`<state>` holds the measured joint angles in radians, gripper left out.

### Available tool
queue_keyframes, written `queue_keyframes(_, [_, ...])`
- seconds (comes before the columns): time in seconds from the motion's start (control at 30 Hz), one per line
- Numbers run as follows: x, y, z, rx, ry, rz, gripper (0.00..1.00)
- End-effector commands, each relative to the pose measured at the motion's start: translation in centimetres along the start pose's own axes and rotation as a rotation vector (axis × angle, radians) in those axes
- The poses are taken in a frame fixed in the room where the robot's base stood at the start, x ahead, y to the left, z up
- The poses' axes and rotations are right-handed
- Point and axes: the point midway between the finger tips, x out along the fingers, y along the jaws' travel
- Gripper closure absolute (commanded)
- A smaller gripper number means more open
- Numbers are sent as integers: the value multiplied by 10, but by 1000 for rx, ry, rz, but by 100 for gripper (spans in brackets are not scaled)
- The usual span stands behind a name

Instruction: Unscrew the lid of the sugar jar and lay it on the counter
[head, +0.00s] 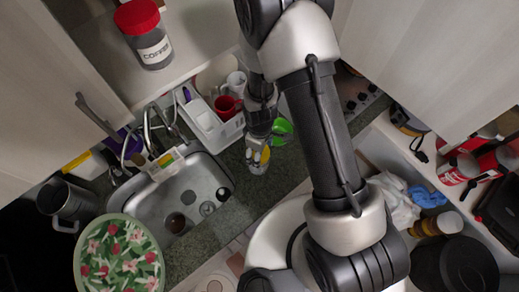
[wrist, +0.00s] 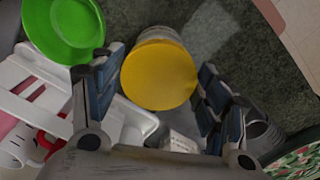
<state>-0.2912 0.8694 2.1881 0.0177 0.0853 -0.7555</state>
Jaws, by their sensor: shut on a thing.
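A jar with a round yellow lid (wrist: 158,76) stands on the dark green counter (wrist: 225,35); part of its clear body (wrist: 158,34) shows beyond the lid. No label shows, so I cannot read whether it is sugar. My gripper (wrist: 164,70) is shut on the yellow lid, one finger on each side. In the head view my gripper (head: 259,142) points down at the counter beside the sink, with a little of the yellow lid (head: 265,155) showing. I cannot tell whether the lid is loose on the jar.
A green round thing (wrist: 62,26) is close to my left finger. A white rack (head: 208,122) with a red mug (head: 226,106) stands close behind. The sink (head: 185,195) is at the left. A coffee jar (head: 148,38) stands on the shelf above. Some bare counter lies around the yellow-lidded jar.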

Motion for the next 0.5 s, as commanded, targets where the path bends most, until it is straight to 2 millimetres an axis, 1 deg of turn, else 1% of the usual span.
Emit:
queue_keyframes(0.03, [0, 0, 0, 0, 0, 0, 43])
queue_keyframes(0.27, [0, 0, 0, -1, 0, 0, 58])
queue_keyframes(0.37, [1, 0, 0, -16, 1, 1, 58])
queue_keyframes(0.5, [2, 1, -1, -134, 1, 1, 58])
